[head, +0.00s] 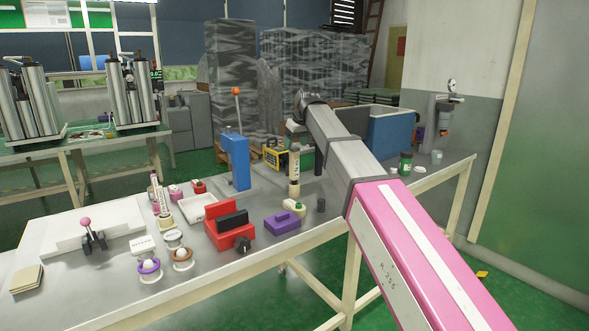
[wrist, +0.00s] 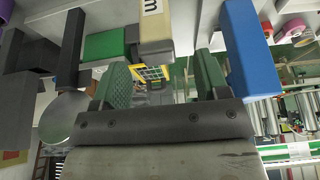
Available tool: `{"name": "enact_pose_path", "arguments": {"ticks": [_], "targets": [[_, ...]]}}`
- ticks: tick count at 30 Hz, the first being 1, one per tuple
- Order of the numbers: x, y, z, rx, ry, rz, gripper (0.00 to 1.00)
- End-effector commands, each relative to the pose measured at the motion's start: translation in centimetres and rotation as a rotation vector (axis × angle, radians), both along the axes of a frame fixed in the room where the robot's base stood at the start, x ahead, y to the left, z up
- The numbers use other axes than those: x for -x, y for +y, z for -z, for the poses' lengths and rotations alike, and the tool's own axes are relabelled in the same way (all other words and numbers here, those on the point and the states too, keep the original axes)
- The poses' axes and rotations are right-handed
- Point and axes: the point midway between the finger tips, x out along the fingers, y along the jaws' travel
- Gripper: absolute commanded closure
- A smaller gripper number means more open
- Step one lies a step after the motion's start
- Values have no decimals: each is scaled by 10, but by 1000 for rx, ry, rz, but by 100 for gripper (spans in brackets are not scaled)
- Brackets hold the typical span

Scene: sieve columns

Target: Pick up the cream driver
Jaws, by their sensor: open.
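The cream driver (head: 294,168) appears to be the upright cream piece with dark lettering near the middle of the table in the head view. A cream and green piece (head: 293,208) sits at its foot; I cannot tell whether they are joined. In the wrist view, which is upside down, a cream part with a black letter (wrist: 153,28) shows above the gap between the fingers. My gripper (wrist: 160,78) is open with nothing visible between its green-padded fingers. In the head view my gripper (head: 298,136) is close to the driver's top, partly hidden by my arm.
A blue post (head: 236,162) stands left of the driver and shows in the wrist view (wrist: 248,50). A red vise-like block (head: 230,236) and a purple box (head: 282,223) are in front. A green-labelled jar (head: 406,163) stands right.

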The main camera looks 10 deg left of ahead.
Motion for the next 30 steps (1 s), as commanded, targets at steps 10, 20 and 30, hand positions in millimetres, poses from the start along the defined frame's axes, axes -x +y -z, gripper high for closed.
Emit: {"name": "enact_pose_path", "arguments": {"ticks": [10, 20, 30], "targets": [[-7, 6, 29, 1, 1, 0, 32], [-15, 14, 56, 0, -1, 0, 32], [-14, 14, 56, 0, -1, 0, 100]]}}
